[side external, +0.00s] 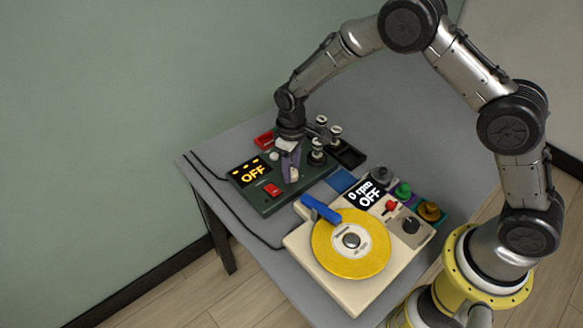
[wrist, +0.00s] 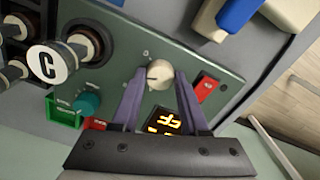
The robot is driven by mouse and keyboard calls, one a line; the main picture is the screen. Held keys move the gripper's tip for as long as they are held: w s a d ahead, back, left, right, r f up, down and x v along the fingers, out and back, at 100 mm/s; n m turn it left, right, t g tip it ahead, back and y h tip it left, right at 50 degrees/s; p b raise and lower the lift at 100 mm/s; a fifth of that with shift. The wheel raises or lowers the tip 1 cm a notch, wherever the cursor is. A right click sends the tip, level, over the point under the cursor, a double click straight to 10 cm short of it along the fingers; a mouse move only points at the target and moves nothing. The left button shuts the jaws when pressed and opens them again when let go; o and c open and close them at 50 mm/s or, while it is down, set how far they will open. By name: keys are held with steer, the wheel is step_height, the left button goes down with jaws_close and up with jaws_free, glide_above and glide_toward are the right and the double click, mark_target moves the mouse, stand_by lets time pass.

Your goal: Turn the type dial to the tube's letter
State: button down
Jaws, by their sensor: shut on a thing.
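The type dial (wrist: 159,75) is a pale round knob on the dark green tester panel (wrist: 122,62) in the wrist view. Its dark pointer mark faces left in that view; the small marks around it are too small to read. My gripper (wrist: 160,73) has its two purple fingers on either side of the dial, shut on it. A tube (wrist: 48,64) with a white top marked C stands on the tester. The tester display (side external: 253,173) reads OFF.
A red switch (side external: 272,190) and a teal knob (wrist: 87,103) are close to the dial. Other tubes (side external: 335,132) stand behind. A black tray (side external: 347,155) is at the right. A cream machine with a yellow disc (side external: 330,255) stands in front, its display (side external: 364,194) reading 0 rpm OFF.

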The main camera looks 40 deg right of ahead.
steer(key=m, duration=0.5)
steer(key=shift+r+m, duration=0.1)
steer(key=shift+m, duration=2.4)
steer(key=shift+c, duration=2.1)
jaws_free()
step_height(320, 180, up, 14)
